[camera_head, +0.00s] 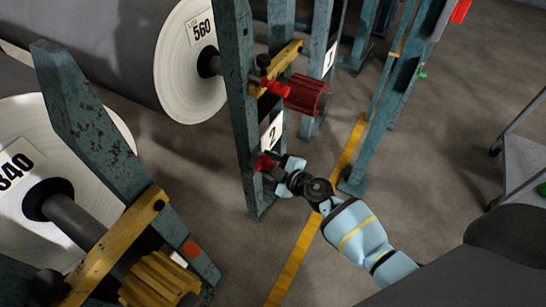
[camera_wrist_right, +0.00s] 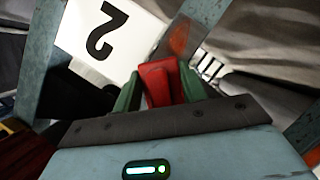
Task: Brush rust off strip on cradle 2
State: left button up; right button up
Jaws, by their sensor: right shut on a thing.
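The white sign "2" (camera_head: 270,134) is on the worn blue-green post (camera_head: 238,90) of cradle 2; the sign also shows large in the wrist view (camera_wrist_right: 98,38). My right gripper (camera_head: 270,165) is low beside that post, just below the sign. Its green fingers (camera_wrist_right: 160,88) are shut on a red block-like tool, probably the brush (camera_wrist_right: 162,82). The tool's bristles are hidden. An orange-brown rust patch (camera_wrist_right: 179,40) shows on a grey strip just beyond the tool. I cannot tell whether they touch. My left gripper is not in view.
A paper roll marked 560 (camera_head: 190,65) is behind the post, and another marked 340 (camera_head: 20,150) is at left. A red ribbed cylinder (camera_head: 307,94) juts out above my gripper. A yellow line (camera_head: 296,262) crosses the floor. A cart (camera_head: 525,160) stands at right.

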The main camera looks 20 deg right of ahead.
jog(key=shift+s+a, duration=0.3)
jog(key=shift+a, duration=0.1)
jog(key=s+d+p, duration=0.1)
jog(key=s+d, duration=0.2)
jog(key=s, duration=0.1)
jog(key=shift+s+d, duration=0.35)
jog(key=shift+d, duration=0.05)
dwell(0.5)
jog(key=shift+s+d+p, duration=0.45)
jog(key=shift+s+d, duration=0.45)
jog(key=shift+s, duration=0.25)
jog(key=shift+w, duration=0.1)
